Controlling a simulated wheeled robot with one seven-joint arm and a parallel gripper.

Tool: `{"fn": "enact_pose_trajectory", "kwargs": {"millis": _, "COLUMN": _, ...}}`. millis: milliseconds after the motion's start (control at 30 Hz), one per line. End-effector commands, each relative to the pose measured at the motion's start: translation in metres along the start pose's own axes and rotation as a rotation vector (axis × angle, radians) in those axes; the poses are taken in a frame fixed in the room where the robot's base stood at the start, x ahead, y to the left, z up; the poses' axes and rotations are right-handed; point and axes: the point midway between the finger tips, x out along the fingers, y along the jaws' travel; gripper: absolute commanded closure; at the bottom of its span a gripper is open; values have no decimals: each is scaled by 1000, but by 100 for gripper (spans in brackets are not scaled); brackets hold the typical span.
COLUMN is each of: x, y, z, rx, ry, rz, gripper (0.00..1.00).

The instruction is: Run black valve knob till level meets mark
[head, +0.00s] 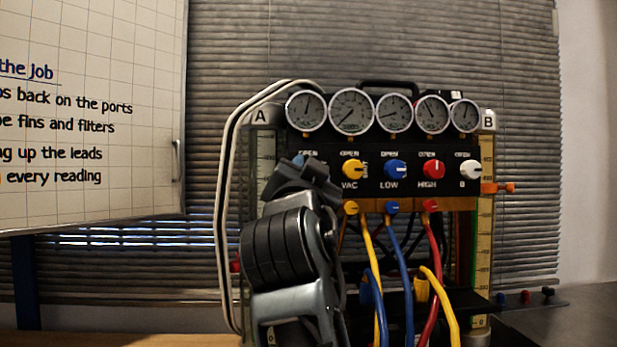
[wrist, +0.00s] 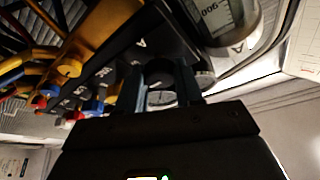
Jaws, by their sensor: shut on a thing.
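My gripper (head: 303,170) is at the left end of the rig's front panel, in front of the leftmost knob position, and hides that knob in the head view. In the wrist view my gripper (wrist: 162,88) has its fingers on both sides of a dark knob (wrist: 158,70) and is shut on it. Sight tube A (head: 266,165) stands at the left, partly behind my arm. Sight tube B (head: 486,235) stands at the right with an orange pointer (head: 497,188) on its scale. A small red piece (head: 235,266) shows beside tube A. I cannot read the liquid level in A.
Yellow (head: 354,169), blue (head: 396,169), red (head: 433,169) and white (head: 470,169) knobs sit right of my gripper, below several round gauges (head: 351,110). Coloured hoses (head: 407,280) hang below. A pale pipe (head: 222,215) runs down the left side.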

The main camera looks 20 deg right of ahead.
Motion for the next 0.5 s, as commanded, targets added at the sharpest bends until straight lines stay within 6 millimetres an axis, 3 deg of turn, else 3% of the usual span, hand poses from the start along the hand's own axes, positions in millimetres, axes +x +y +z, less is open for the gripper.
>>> {"fn": "enact_pose_trajectory", "kwargs": {"millis": 300, "x": 0, "y": 0, "z": 0, "rx": 0, "ry": 1, "rz": 0, "gripper": 39}}
{"fn": "enact_pose_trajectory", "kwargs": {"millis": 500, "x": 0, "y": 0, "z": 0, "rx": -1, "ry": 0, "rz": -1, "gripper": 39}}
